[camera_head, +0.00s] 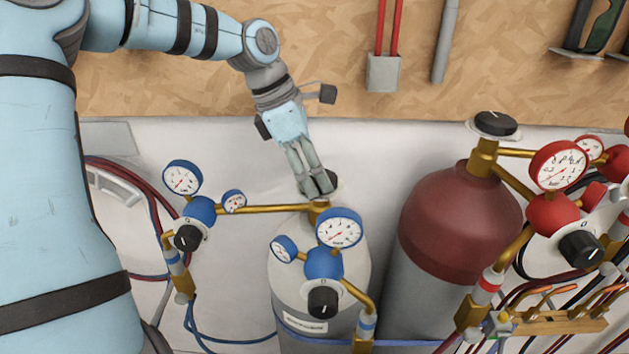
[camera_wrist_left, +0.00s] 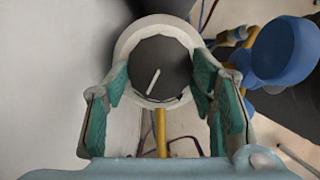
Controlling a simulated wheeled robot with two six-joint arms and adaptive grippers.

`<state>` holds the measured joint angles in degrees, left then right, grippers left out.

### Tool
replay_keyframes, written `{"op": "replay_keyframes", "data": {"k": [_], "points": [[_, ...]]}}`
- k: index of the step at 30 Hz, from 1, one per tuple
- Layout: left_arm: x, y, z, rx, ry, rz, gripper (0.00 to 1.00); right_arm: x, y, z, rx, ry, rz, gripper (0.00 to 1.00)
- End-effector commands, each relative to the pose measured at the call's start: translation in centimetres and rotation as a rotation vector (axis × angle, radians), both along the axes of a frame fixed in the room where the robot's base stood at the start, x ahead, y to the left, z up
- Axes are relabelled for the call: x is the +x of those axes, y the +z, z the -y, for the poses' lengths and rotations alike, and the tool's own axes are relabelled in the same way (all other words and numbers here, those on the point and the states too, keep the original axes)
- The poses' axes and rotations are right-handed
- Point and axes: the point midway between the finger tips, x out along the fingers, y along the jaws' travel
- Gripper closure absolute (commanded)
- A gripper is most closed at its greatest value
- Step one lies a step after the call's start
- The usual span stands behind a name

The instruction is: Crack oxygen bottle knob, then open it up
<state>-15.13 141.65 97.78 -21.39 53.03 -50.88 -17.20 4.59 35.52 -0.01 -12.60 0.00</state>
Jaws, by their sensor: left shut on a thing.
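The oxygen bottle (camera_head: 352,262) is the grey-white cylinder with blue regulators, in the middle of the head view. Its black top knob (camera_head: 333,180) is mostly hidden behind my left gripper (camera_head: 318,190). In the left wrist view the round dark knob (camera_wrist_left: 160,68) with a white pointer line sits between the two green-padded fingers of my left gripper (camera_wrist_left: 160,95). The pointer line is tilted. The left gripper is shut on the knob from above. A pale ring surrounds the knob. My right gripper is not in view.
A red-topped bottle (camera_head: 460,222) with its own black knob (camera_head: 494,123) stands to the right. Blue gauges (camera_head: 339,228) sit close below the gripper, and a left gauge (camera_head: 182,177) joins by a brass pipe. Red regulators (camera_head: 553,215) and hoses crowd the right side.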

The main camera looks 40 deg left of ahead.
Motion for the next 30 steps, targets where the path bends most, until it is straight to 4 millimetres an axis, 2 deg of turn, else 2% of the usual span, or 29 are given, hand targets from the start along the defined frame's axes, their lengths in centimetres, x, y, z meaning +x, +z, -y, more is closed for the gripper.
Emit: {"op": "replay_keyframes", "data": {"k": [1,6,11,14,21,30], "points": [[-0.1,-0.5,0.1,0.001,0.036,0.0,0.77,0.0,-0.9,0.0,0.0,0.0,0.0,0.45],[-0.2,-0.4,0.2,0.002,0.197,-0.002,0.77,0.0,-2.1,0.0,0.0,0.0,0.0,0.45],[-0.3,-0.1,0.4,0.002,0.349,-0.003,0.77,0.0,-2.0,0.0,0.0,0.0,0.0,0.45],[-0.4,0.2,0.5,0.002,0.44,-0.006,0.77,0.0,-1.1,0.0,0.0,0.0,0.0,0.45],[-0.5,0.7,0.7,0.002,0.626,-0.008,0.77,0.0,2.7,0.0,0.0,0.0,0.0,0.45],[-0.4,0.5,0.8,0.001,0.768,-0.004,0.77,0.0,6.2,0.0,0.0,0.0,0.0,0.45]]}}
